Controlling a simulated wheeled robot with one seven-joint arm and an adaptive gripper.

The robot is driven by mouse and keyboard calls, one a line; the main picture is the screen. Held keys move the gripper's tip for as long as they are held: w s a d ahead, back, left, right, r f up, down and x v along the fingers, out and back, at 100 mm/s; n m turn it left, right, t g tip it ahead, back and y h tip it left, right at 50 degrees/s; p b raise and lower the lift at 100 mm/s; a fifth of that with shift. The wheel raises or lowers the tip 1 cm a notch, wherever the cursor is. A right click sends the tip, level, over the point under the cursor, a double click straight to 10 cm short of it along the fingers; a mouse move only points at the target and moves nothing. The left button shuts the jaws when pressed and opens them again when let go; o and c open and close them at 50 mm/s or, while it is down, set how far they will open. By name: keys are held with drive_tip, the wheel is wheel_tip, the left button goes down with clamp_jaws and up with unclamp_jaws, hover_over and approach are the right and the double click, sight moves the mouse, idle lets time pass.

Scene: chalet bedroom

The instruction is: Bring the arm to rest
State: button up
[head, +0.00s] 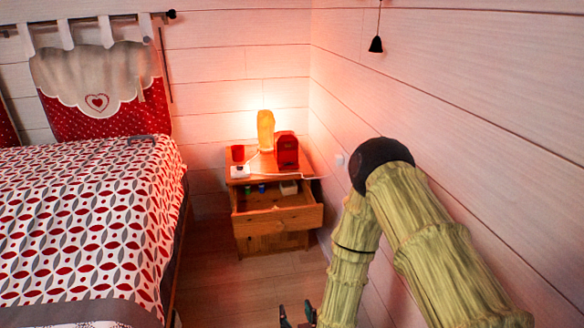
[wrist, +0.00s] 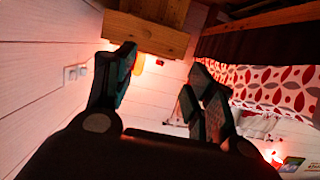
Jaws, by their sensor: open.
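My gripper (wrist: 158,95) is open and empty in the wrist view, with its two dark fingers apart. In the head view only its fingertips (head: 297,318) show at the bottom edge, low in front of the nightstand. My arm, in a yellow-green ribbed cover with a black joint, is bent on the right side of the head view, close to the right wall. The rest of the gripper is cut off by the picture's edge there.
A wooden nightstand (head: 277,219) with an open drawer (head: 280,220) stands in the corner. A lit lamp (head: 265,130), a red box (head: 287,151) and a red cup (head: 238,153) are on it. The bed (head: 85,220) fills the left. Wooden floor (head: 235,290) between is clear.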

drive_tip(key=s+d+m+g+h+p, duration=0.1)
drive_tip(key=s+d+g+p, duration=0.4)
drive_tip(key=s, duration=0.5)
drive_tip(key=s+d+r+m+g+h+p, duration=0.1)
drive_tip(key=s+d+g+p, duration=0.3)
drive_tip(key=s+d, duration=0.5)
drive_tip(key=s+d+r+m+g+h+p, duration=0.1)
drive_tip(key=s+d+g+p, duration=0.4)
drive_tip(key=s, duration=0.8)
drive_tip(key=shift+d+g+p, duration=0.3)
drive_tip(key=shift+d+p, duration=0.1)
drive_tip(key=shift+d, duration=0.85)
drive_tip(key=shift+w+r, duration=0.1)
drive_tip(key=shift+r, duration=0.05)
